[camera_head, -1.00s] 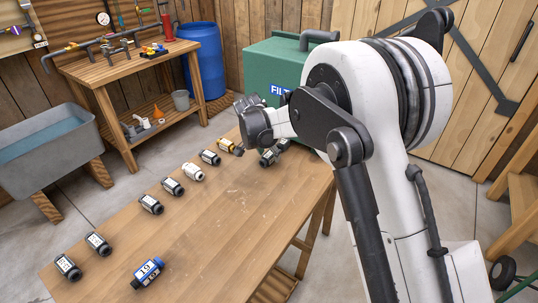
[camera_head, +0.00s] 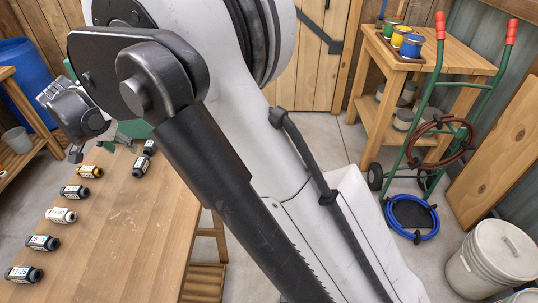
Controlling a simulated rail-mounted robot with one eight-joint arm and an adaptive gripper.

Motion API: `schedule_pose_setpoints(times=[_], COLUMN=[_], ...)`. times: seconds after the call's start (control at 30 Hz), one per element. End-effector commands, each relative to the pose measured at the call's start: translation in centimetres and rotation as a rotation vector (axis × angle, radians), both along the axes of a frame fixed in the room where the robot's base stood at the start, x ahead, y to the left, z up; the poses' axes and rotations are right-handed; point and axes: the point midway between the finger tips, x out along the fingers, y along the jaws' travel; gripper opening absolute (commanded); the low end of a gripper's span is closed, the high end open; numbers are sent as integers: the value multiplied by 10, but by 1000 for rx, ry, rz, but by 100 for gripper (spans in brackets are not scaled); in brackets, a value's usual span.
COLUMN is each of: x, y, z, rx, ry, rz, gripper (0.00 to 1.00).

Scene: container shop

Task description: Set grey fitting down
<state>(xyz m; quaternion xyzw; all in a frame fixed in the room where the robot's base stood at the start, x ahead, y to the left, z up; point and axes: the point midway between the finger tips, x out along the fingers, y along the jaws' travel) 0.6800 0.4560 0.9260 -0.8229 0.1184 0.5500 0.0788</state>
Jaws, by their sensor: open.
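My gripper (camera_head: 101,149) is open at the far left end of my arm, above the far end of the wooden table (camera_head: 110,235). Nothing shows between its fingers. A dark grey fitting with a white label (camera_head: 140,166) lies on the table just right of and below the gripper, apart from it. Another dark fitting (camera_head: 150,147) lies right behind it. A row of fittings runs along the table's left side: a yellow one (camera_head: 90,171), a dark one (camera_head: 74,192), a white one (camera_head: 60,215) and further dark ones (camera_head: 42,242). I cannot tell which is the task's grey fitting.
A green box (camera_head: 130,130) is partly hidden behind my arm. A blue barrel (camera_head: 30,80) stands at the far left. A green hand truck (camera_head: 430,100) with a blue hose coil (camera_head: 413,218), and white buckets (camera_head: 492,258), stand at the right. The table's middle is clear.

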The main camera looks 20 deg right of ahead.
Motion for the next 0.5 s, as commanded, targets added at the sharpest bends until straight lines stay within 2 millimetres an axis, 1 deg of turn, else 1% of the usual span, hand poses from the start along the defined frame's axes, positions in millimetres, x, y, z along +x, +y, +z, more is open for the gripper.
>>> schedule_pose_setpoints(times=[0.07, 0.17, 0.27, 0.33, 0.5], x=[0, 0, -4, -8, -26], y=[-7, -29, -63, -89, -152], z=[5, 20, 42, 59, 93], rx=[2, 5, 12, 17, 27], ry=[1, -1, 0, -2, -10], rz=[2, 11, 27, 43, 79], gripper=[46, 46, 46, 46, 46])
